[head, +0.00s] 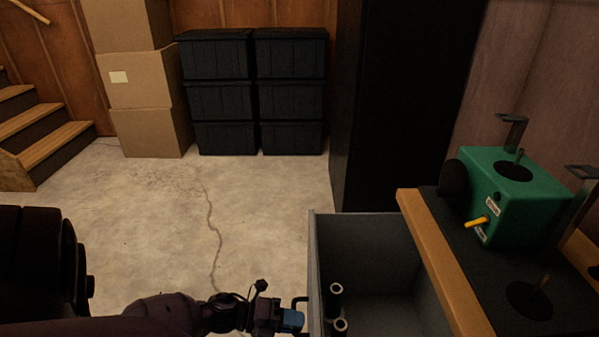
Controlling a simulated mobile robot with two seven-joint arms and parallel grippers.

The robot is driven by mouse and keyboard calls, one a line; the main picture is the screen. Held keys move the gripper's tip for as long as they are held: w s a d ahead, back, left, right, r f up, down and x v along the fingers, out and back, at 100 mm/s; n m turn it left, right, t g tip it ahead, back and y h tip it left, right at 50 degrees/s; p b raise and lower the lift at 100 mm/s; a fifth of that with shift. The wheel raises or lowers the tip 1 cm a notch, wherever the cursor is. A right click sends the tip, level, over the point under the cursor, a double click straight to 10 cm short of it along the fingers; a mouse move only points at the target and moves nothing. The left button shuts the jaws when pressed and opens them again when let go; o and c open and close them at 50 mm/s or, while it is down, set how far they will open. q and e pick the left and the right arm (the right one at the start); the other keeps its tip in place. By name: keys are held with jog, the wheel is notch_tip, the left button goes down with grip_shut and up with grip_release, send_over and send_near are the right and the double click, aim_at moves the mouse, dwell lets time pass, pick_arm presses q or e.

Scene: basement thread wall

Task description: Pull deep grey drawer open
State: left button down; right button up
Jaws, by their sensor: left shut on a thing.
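The deep grey drawer (316,258) stands pulled out from under the workbench at the lower right, and I see into it from above. Two dark cylinders with light ring tops (336,290) stand inside near its front panel. My left gripper (298,319) is at the drawer's front, at the bottom edge of the head view. It is shut on the dark drawer handle (301,300), of which only a small part shows. The drawer's near end is cut off by the picture edge. My right gripper is not in view.
The workbench (440,262) has a wooden front edge and a dark top carrying a green machine (515,196) with a yellow lever. A tall black cabinet (400,100) stands behind. Black bins (222,102), cardboard boxes (150,82) and stairs (45,135) line the back.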

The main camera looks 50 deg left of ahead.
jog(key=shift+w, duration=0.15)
pick_arm(q)
jog(key=c, duration=1.2)
grip_release()
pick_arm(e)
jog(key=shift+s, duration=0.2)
pick_arm(q)
jog(key=shift+s+a+r, duration=0.1)
jog(key=shift+s+a, duration=0.05)
jog(key=p+v, duration=0.1)
jog(key=v, duration=0.9)
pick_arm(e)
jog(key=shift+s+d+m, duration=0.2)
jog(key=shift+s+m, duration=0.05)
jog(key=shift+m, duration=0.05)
pick_arm(q)
jog(key=shift+s+a, duration=0.1)
